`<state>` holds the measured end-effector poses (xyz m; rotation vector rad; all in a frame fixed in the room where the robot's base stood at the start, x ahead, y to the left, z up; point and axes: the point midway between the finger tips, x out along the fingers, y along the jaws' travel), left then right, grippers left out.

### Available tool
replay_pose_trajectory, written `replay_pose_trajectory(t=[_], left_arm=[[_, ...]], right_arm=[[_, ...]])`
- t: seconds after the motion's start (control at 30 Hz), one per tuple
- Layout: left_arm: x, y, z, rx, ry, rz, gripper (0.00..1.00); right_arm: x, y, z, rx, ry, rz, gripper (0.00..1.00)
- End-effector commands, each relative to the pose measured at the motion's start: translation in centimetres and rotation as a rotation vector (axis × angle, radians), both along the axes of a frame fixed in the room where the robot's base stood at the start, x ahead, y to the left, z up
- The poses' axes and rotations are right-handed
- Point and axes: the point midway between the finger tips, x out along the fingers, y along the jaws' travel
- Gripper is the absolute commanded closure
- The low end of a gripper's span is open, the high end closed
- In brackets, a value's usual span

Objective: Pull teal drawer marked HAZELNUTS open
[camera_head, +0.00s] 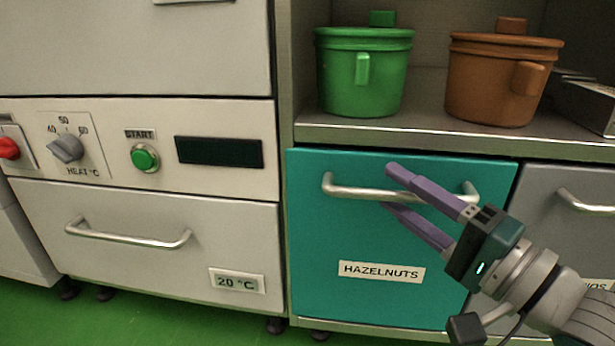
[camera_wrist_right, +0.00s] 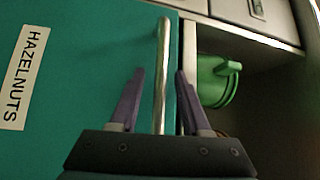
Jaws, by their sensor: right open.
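The teal drawer (camera_head: 320,235) marked HAZELNUTS is shut, below the shelf in the head view. Its label (camera_head: 381,271) is on the lower front, and it also shows turned on its side in the right wrist view (camera_wrist_right: 23,77). A silver bar handle (camera_head: 345,192) runs across the drawer's upper part. My right gripper (camera_head: 390,188) is open, with one purple finger above the bar and one below it. In the right wrist view the handle (camera_wrist_right: 161,75) passes between the two spread fingers. Whether either finger touches it I cannot tell. My left gripper is not in view.
A green lidded pot (camera_head: 345,90) and a brown lidded pot (camera_head: 485,90) stand on the shelf above. A grey drawer (camera_head: 560,235) adjoins on the right. A white machine (camera_head: 150,245) with knob and START button stands left. Green floor lies below.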

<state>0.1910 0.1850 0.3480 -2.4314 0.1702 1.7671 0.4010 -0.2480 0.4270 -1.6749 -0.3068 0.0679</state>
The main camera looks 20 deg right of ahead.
Motion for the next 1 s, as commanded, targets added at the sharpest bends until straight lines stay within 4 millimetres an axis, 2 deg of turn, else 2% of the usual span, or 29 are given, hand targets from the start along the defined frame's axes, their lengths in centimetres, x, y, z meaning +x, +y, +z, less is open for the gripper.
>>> replay_pose_trajectory(t=[0.13, 0.57, 1.0], left_arm=[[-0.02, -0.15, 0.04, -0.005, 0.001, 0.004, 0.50], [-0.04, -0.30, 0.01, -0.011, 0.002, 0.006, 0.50], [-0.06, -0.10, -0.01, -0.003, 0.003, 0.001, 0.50]], right_arm=[[-0.02, 0.01, 0.03, 0.000, 0.000, 0.000, 0.53], [-0.05, 0.01, 0.00, 0.000, 0.000, 0.000, 1.00], [-0.06, 0.02, 0.01, 0.000, 0.000, 0.001, 1.00]])
